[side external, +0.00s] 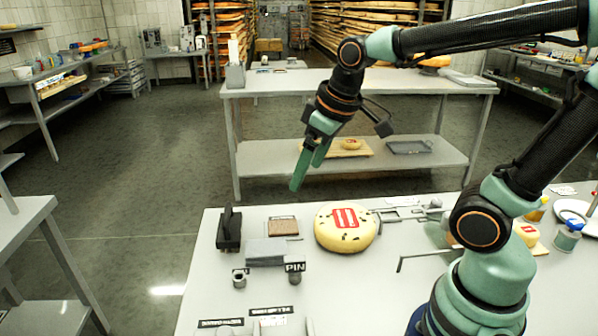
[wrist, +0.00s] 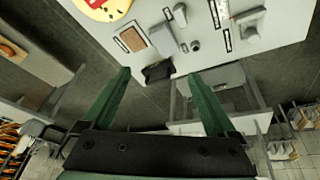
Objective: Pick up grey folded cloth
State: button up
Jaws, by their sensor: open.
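The grey folded cloth (side external: 265,252) lies flat on the light worktable, left of the cheese wheel (side external: 346,227). It also shows in the wrist view (wrist: 163,39), near the top middle. My gripper (side external: 300,175) hangs in the air above and beyond the table's far edge, with its green fingers pointing down. In the wrist view my gripper (wrist: 158,75) has its two fingers wide apart with nothing between them. The cloth is apart from the fingers.
A black stand (side external: 229,230) is close left of the cloth, and a brown block (side external: 284,227) lies just behind it. Metal tools (side external: 410,213) lie right of the cheese wheel.

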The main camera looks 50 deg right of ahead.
jog(key=w+a+f+n+g, duration=0.1)
jog(key=w+f+n+g, duration=0.1)
jog(key=w+f+n, duration=0.3)
jog(key=n+g, duration=0.2)
send_over(266, 247)
notch_tip(266, 247, down, 8)
notch_tip(266, 247, down, 11)
jog(key=shift+f, duration=0.1)
jog(key=c, duration=1.1)
notch_tip(266, 247, up, 20)
jog(key=shift+r, duration=0.1)
jog(key=o, duration=0.7)
jog(key=c, duration=0.6)
